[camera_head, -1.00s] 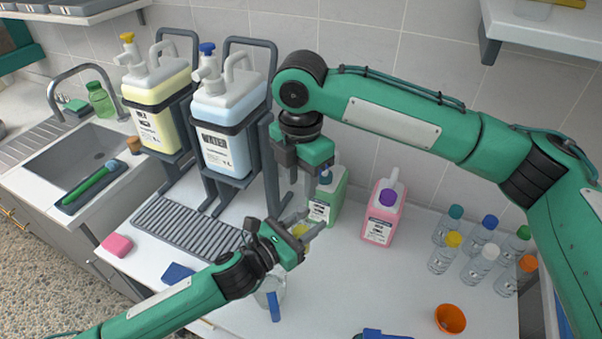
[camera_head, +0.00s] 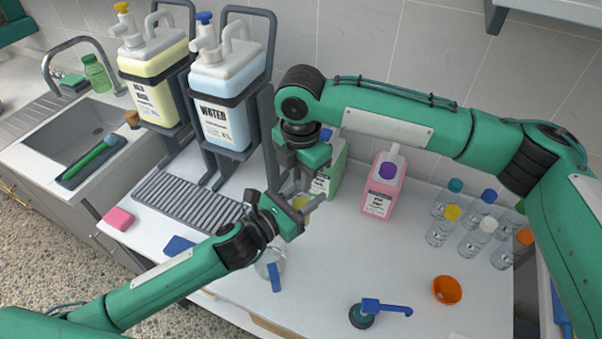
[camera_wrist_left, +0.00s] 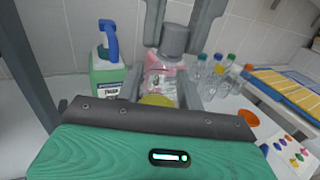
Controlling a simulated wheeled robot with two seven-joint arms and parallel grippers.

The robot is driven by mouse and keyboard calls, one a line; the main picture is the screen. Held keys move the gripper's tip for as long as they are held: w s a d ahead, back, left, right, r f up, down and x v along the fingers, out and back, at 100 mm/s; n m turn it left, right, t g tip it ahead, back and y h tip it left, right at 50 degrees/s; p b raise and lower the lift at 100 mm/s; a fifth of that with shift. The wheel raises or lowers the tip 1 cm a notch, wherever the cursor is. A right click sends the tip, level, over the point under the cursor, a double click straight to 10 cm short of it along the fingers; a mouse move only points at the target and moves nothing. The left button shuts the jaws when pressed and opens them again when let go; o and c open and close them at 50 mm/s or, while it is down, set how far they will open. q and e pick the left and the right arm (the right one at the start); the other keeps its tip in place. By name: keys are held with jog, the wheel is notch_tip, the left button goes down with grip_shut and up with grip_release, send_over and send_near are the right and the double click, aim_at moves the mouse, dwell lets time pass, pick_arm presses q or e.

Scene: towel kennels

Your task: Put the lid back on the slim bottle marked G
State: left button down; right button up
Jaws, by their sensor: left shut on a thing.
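My left gripper (camera_head: 304,204) is shut on a slim clear bottle with yellow in its lower part (camera_wrist_left: 155,100). In the left wrist view, a grey lid (camera_wrist_left: 175,38) is at the bottle's top, between the dark fingers of my right gripper (camera_head: 308,186). My right gripper points down just above my left one. I cannot tell whether its fingers press on the lid or whether the lid is seated. The letter on the bottle is not readable; fingers hide much of it.
A green jug (camera_head: 337,165) and a pink jug (camera_head: 380,195) stand behind. Several capped clear bottles (camera_head: 470,243) stand right. An orange cup (camera_head: 447,290), a blue-handled pump (camera_head: 362,314) and a clear vessel (camera_head: 270,264) are nearer. The middle of the counter (camera_head: 370,260) is clear.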

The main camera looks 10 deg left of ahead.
grip_shut()
jog(key=o, duration=0.7)
grip_release()
jog(key=shift+o, duration=0.2)
notch_tip(320, 180, up, 12)
jog(key=shift+w, duration=0.1)
